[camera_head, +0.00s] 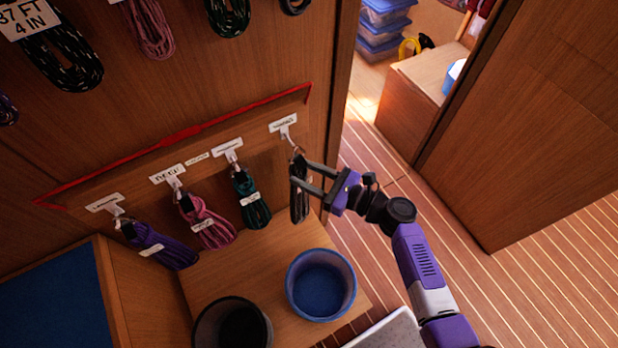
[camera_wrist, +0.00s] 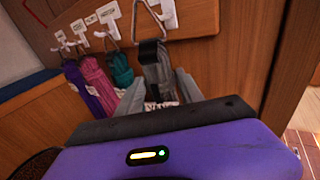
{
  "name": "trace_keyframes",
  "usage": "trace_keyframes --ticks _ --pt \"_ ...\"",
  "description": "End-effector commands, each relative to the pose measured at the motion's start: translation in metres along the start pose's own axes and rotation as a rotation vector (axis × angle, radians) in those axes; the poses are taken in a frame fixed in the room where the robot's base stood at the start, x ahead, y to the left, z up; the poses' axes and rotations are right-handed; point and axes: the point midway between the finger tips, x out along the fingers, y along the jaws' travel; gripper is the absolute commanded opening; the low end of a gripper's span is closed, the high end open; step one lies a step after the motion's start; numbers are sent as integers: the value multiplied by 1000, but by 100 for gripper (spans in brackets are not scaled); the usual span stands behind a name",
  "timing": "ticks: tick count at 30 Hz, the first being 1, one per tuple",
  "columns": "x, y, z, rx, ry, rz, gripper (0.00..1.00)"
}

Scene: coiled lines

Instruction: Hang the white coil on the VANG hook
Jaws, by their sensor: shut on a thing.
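My gripper (camera_head: 300,172) is at the rightmost hook (camera_head: 293,143) on the wooden board, with its fingers closed around the top of a dark grey-black coil (camera_head: 299,205). The coil hangs down below the fingers, just under the hook. In the wrist view the coil (camera_wrist: 154,62) shows as a dark looped band with a pale part low down, between the fingers, and its top is close to the hook (camera_wrist: 137,18). Whether the loop is over the hook I cannot tell. The label above it is too small to read. No plainly white coil is visible.
Purple (camera_head: 160,246), pink (camera_head: 207,222) and teal (camera_head: 252,203) coils hang on the hooks to the left. A blue bin (camera_head: 321,284) and a black bin (camera_head: 232,325) stand on the wooden shelf below. More coils hang above. Open floor lies to the right.

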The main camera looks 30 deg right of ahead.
Motion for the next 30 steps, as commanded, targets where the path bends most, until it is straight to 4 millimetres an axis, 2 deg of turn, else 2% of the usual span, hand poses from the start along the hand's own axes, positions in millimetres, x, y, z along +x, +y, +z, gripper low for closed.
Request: trace_keyframes --ticks 18,30 --pt "29 -17 -2 -3 -3 0 0" --pt "38 -22 -10 -1 -3 0 0"
